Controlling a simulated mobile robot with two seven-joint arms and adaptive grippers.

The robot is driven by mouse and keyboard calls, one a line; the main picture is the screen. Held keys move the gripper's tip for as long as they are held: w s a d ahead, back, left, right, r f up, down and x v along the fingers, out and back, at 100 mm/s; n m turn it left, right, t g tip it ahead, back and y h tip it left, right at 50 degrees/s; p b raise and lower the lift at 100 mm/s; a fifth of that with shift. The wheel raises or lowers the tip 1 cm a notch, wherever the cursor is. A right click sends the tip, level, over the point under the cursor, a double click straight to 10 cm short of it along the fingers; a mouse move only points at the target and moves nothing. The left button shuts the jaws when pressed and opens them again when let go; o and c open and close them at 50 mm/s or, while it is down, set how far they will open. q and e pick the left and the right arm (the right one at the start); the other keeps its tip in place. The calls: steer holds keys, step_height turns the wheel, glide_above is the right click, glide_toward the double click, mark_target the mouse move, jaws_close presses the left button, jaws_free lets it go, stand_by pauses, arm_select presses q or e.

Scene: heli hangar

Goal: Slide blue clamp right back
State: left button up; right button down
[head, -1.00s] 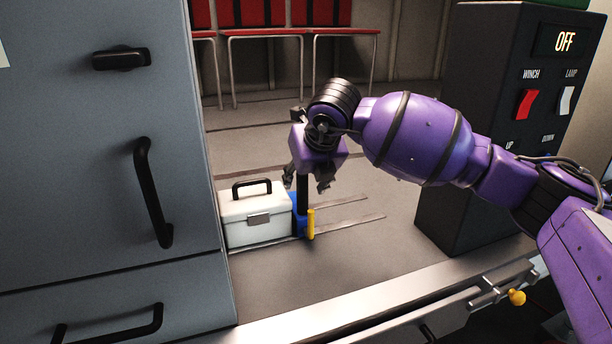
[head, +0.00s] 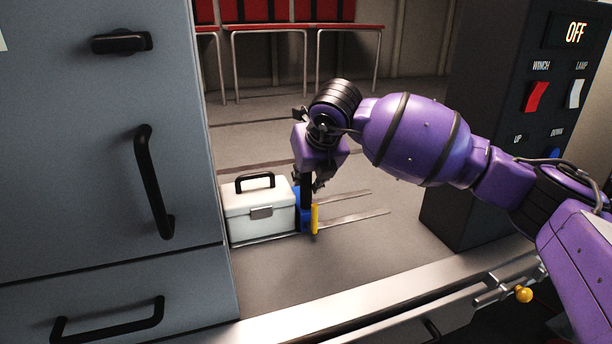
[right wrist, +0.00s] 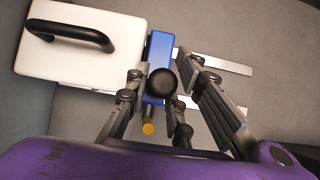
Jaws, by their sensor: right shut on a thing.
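In the right wrist view the clamp's blue body (right wrist: 158,58) lies beside the case, with the round black handle top (right wrist: 162,82) between my fingers. My right gripper (head: 309,184) is shut on that handle from above; it also shows in the right wrist view (right wrist: 164,80). My left gripper is out of view.
The white case (head: 260,211) with a black handle stands left of the clamp, beside a grey cabinet (head: 100,200). The rails (head: 355,219) run on to the right over clear floor. A dark control box (head: 480,130) stands further right. Red seats (head: 300,27) are behind.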

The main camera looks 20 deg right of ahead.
steer(key=shift+d, duration=0.1)
stand_by(0.5)
steer(key=d, duration=0.6)
steer(key=shift+d, duration=0.15)
stand_by(0.7)
steer(key=shift+w+d, duration=0.1)
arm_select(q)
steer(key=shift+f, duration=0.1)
arm_select(e)
steer(key=d, duration=0.6)
stand_by(0.8)
steer(key=shift+w+d, duration=0.1)
